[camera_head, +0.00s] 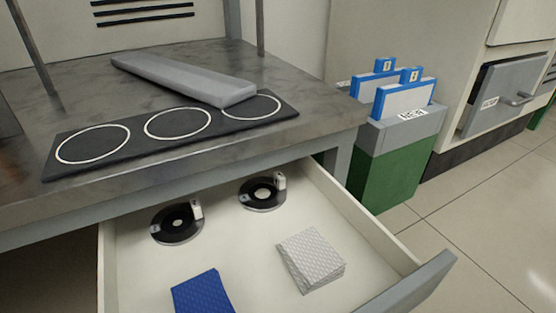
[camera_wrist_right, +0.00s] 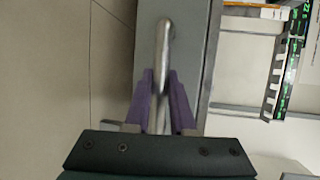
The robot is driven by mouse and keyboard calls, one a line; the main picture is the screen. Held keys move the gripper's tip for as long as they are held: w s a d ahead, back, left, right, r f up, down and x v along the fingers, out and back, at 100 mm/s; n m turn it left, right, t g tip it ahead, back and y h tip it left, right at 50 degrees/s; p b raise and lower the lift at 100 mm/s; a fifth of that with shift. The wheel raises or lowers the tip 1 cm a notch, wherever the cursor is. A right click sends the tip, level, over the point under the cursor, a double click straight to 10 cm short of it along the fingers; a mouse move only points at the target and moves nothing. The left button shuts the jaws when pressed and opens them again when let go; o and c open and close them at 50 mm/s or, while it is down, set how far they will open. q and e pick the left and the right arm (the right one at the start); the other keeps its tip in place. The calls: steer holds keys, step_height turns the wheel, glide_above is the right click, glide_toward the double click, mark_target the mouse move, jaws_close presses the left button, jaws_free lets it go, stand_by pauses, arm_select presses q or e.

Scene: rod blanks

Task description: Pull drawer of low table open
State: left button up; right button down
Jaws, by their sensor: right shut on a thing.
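The low table (camera_head: 215,149) has a grey worktop. Its drawer (camera_head: 360,220) stands well out, showing a pale inside and a grey front edge at the lower right. In it lie two round black discs (camera_head: 178,223) (camera_head: 262,192) with pale clips, a stack of grey patterned sheets (camera_head: 312,260) and a blue patterned stack (camera_head: 203,293). In the right wrist view, my right gripper (camera_wrist_right: 161,90) has its purple fingers shut on a curved metal handle (camera_wrist_right: 163,38) on a grey front panel (camera_wrist_right: 194,45). The head view shows neither gripper nor the handle.
A grey bar (camera_head: 185,79) lies on the worktop, partly over a black mat (camera_head: 105,127) with three white rings. A green and grey bin (camera_head: 390,175) holding blue-framed panels stands right of the table. Tiled floor (camera_head: 470,225) is clear at the right.

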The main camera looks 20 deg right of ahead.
steer(key=shift+s, duration=0.65)
steer(key=c, duration=0.8)
jaws_free()
steer(key=shift+o, duration=0.2)
steer(key=p+v, duration=0.2)
steer(key=v, duration=0.8)
steer(key=shift+r, duration=0.1)
